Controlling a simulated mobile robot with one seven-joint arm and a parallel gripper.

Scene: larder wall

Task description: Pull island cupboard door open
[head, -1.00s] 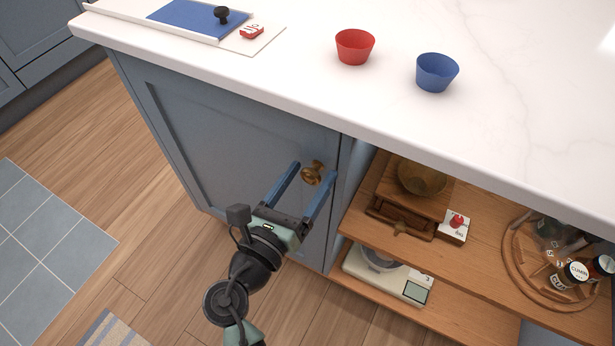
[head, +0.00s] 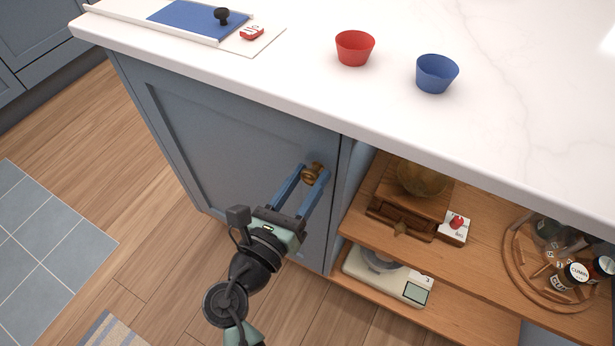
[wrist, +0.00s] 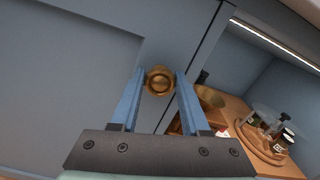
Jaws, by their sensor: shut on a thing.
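The blue-grey island cupboard door (head: 240,150) is closed under the white worktop. Its round brass knob (head: 312,172) sits near the door's upper right corner. My gripper (head: 314,174) has its two blue fingers shut on the knob, one on each side. In the wrist view the knob (wrist: 159,80) is between the fingertips of my gripper (wrist: 159,78), with the door (wrist: 70,80) behind it.
Right of the door are open wooden shelves (head: 480,270) with a scale (head: 390,275), a drawer box and a round tray (head: 518,285) of jars. On the worktop stand a red cup (head: 355,48) and a blue cup (head: 437,73). Floor before the door is clear.

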